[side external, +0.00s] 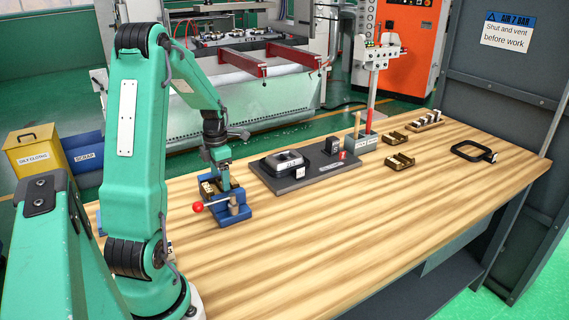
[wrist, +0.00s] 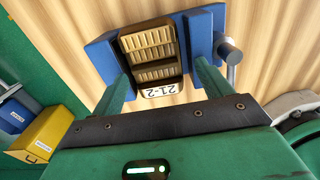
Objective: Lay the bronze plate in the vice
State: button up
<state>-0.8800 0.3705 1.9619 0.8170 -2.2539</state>
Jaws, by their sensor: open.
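The bronze plate (wrist: 152,55), ribbed and with a white "21-2" tag at its near edge, lies between the blue jaws of the vice (wrist: 203,38) in the wrist view. In the side view, the blue vice (side external: 232,210), with a red ball on its handle, stands on the bench below my gripper (side external: 220,182). A bit of the plate (side external: 207,187) shows there. My gripper (wrist: 163,78) is open, its green fingers on either side of the plate's near end. I cannot tell whether the fingers touch the plate or whether it rests fully on the vice's bed.
A dark board (side external: 310,172) with a grey fixture lies right of the vice. Two small brass-coloured pieces (side external: 399,161) (side external: 395,137), a grey block with a red post (side external: 366,142) and a black frame (side external: 472,151) stand farther right. The front of the bench is clear.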

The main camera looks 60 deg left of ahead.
aim_at(220, 184)
jog(key=shift+a+r, duration=0.1)
jog(key=shift+r, duration=0.85)
jog(key=shift+o, duration=0.2)
jog(key=o, duration=0.4)
jog(key=shift+o, duration=0.2)
jog(key=shift+r, duration=0.1)
jog(key=shift+r, duration=1.9)
